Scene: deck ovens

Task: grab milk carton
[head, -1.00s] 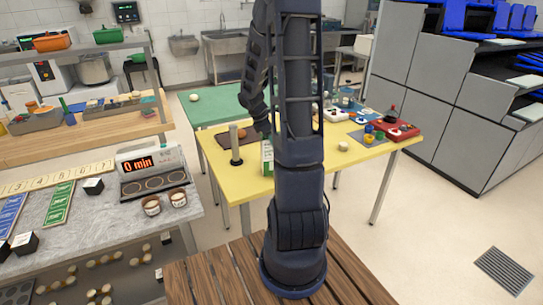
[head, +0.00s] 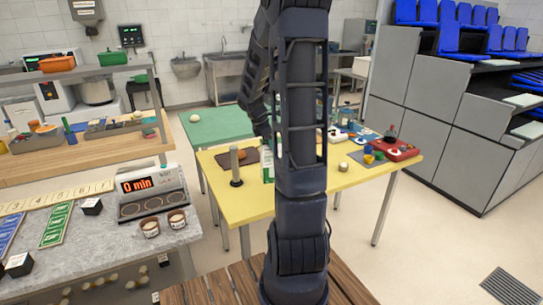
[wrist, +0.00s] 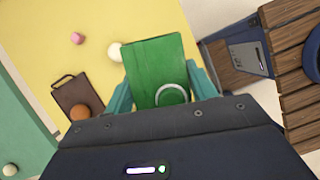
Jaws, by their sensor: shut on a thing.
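The milk carton is a green and white box. In the head view the carton (head: 267,165) shows as a narrow strip at the left edge of my arm, over the yellow table (head: 245,205). In the wrist view its green face with a pale ring (wrist: 155,65) fills the space between the teal fingers of my gripper (wrist: 165,85). My gripper is shut on the carton, one finger on each side. In the head view my arm hides most of the carton and the gripper.
A brown board (wrist: 78,100) with an orange ball lies nearby. A red tray (head: 395,150) and small items sit at the table's right. A grey counter (head: 100,235) stands left; grey cabinets (head: 440,110) stand right.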

